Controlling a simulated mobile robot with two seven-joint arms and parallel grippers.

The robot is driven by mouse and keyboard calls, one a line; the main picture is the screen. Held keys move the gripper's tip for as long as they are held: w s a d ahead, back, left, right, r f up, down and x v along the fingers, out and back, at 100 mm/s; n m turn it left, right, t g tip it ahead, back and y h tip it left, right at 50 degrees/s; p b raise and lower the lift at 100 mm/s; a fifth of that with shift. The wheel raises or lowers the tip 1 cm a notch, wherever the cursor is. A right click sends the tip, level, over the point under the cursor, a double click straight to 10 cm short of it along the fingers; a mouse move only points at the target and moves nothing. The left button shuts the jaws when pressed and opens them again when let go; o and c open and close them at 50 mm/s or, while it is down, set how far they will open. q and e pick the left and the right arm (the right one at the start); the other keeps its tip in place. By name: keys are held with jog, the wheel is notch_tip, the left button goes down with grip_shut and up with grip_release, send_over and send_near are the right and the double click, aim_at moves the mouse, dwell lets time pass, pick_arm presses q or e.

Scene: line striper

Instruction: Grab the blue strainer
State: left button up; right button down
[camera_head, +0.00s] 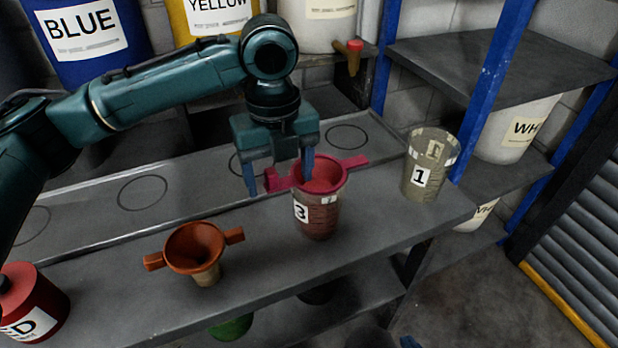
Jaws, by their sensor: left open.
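I see no blue strainer in this view. A pink-red strainer (321,174) with two side handles sits on top of a clear cup marked 3 (320,215) with reddish contents. An orange-brown strainer (193,246) sits over a small tan cup (206,275) nearer the shelf's front left. My left gripper (279,180) points down with its blue fingers apart. It is at the left side of the pink-red strainer, with that strainer's left handle around between the fingers; I cannot tell whether they touch. My right gripper is not in view.
A clear cup marked 1 (428,170) stands at the right of the grey bench (258,248). A red container (30,305) is at the lower left. Blue (88,68) and yellow (185,35) buckets stand behind. A blue shelf post (490,85) rises at right.

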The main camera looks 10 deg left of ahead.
pick_arm(q)
jog(key=shift+c, duration=0.5)
jog(key=c, duration=0.8)
